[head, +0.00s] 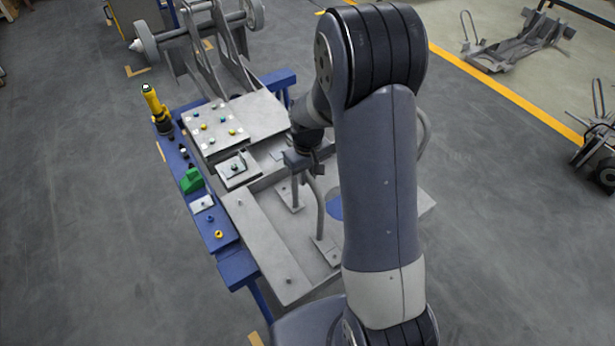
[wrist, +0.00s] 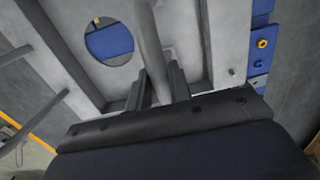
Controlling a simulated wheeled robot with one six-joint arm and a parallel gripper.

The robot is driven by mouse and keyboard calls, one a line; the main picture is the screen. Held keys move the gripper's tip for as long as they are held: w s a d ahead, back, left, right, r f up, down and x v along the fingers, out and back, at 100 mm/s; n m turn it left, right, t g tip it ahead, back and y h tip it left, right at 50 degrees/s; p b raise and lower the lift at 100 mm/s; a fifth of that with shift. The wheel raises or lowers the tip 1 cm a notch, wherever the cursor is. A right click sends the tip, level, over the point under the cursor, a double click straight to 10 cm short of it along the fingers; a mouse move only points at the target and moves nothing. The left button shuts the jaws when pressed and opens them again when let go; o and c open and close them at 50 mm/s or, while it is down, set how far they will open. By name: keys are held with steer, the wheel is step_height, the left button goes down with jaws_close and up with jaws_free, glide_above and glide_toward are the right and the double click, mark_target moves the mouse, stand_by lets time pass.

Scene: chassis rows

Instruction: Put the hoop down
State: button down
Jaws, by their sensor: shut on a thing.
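The hoop (head: 319,208) is a grey bent tube below my gripper (head: 306,168) in the head view. In the wrist view the hoop (wrist: 149,42) runs up from between the two fingers of my gripper (wrist: 157,88), which is shut on it. Its lower end is near a small plate on the grey chassis (head: 258,235); I cannot tell whether it touches. My arm hides part of the hoop and of the chassis in the head view. The wrist view shows the chassis floor with a round hole (wrist: 88,40), blue beneath.
A blue bench rail (head: 238,268) runs along the chassis's left side, with a yellow-black tool (head: 156,106), a green item (head: 191,181) and small fasteners. A plate with coloured knobs (head: 240,118) lies behind. An axle with wheels (head: 147,46) stands farther back. The floor at left is clear.

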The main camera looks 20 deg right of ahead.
steer(key=shift+f, duration=0.7)
steer(key=shift+f, duration=0.15)
steer(key=c, duration=1.3)
jaws_free()
step_height(320, 180, up, 12)
steer(key=shift+b, duration=0.4)
